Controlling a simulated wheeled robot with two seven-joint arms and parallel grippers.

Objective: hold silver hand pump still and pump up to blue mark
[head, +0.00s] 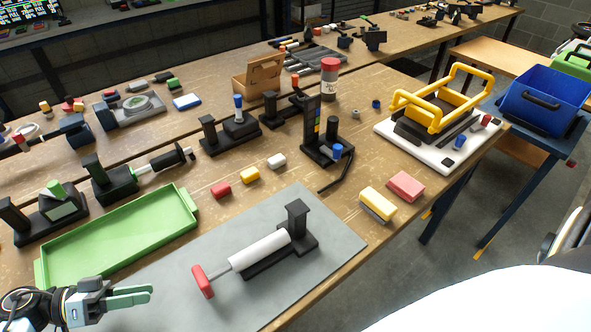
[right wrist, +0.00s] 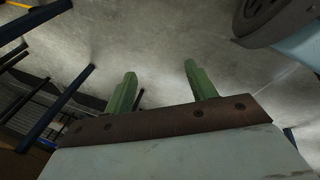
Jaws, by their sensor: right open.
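The silver hand pump (head: 260,250) lies on a grey mat, its pale barrel resting on a black stand (head: 298,222). Its red handle (head: 202,281) points to the lower left on a thin rod that is drawn out. A black upright (head: 312,116) with coloured marks stands behind the mat; which one is the blue mark is too small to tell. My left gripper (head: 151,293) has green fingers close together, left of the red handle and apart from it. My right gripper (right wrist: 160,70) is open and empty over the floor in the right wrist view.
A green tray (head: 117,238) lies left of the grey mat (head: 340,245). Red, yellow and white blocks lie behind the mat. A yellow and a pink block (head: 406,186) are at its right. A white board (head: 430,151) with yellow handles stands near the right edge.

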